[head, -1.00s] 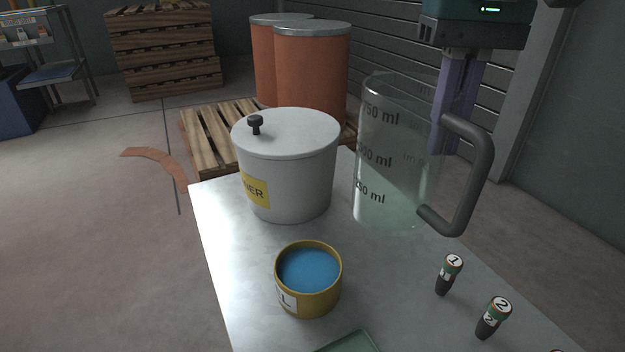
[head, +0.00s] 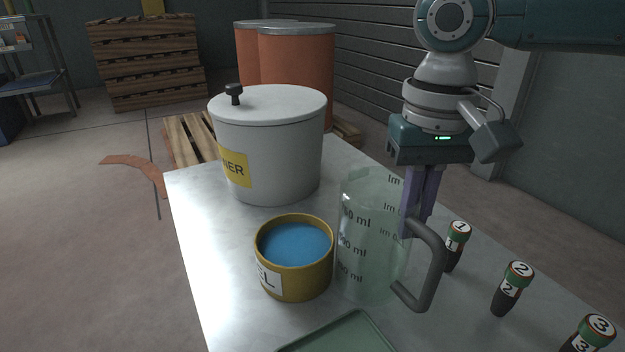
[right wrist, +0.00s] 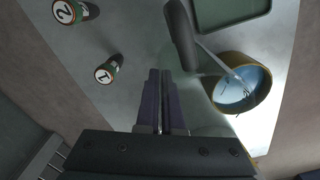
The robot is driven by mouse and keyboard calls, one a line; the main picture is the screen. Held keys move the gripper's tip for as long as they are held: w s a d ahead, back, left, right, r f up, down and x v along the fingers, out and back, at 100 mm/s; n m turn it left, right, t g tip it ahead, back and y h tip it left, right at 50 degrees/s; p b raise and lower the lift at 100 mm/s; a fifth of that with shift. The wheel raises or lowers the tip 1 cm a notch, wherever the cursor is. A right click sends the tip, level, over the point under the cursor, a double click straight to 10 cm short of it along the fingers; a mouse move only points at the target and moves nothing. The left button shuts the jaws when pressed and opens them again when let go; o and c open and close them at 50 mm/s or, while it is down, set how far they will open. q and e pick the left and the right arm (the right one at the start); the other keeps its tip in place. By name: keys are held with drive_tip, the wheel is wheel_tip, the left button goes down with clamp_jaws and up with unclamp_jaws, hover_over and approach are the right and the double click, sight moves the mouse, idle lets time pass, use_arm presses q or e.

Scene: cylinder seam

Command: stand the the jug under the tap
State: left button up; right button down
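The clear jug (head: 362,235), with ml markings and a grey handle, is upright at the right of the yellow tin in the head view. My right gripper (head: 416,225) points down and is shut on the jug's wall on the handle side. In the right wrist view its fingers (right wrist: 164,128) are close together, with the handle (right wrist: 181,36) just beyond them. I cannot tell whether the jug's base touches the table. I make out no tap; the white lidded container (head: 268,150) has a black knob on its lid. My left gripper is not in view.
A yellow tin (head: 295,280) of blue liquid stands close beside the jug on the metal table (head: 205,235). A green tray (head: 345,335) lies at the front. Numbered vials 1 (head: 456,245), 2 (head: 512,288) and 3 (head: 588,335) stand along the right side.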

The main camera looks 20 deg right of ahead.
drive_tip(key=shift+f, duration=0.1)
drive_tip(key=c, duration=1.1)
unclamp_jaws()
drive_tip(key=shift+o, duration=0.2)
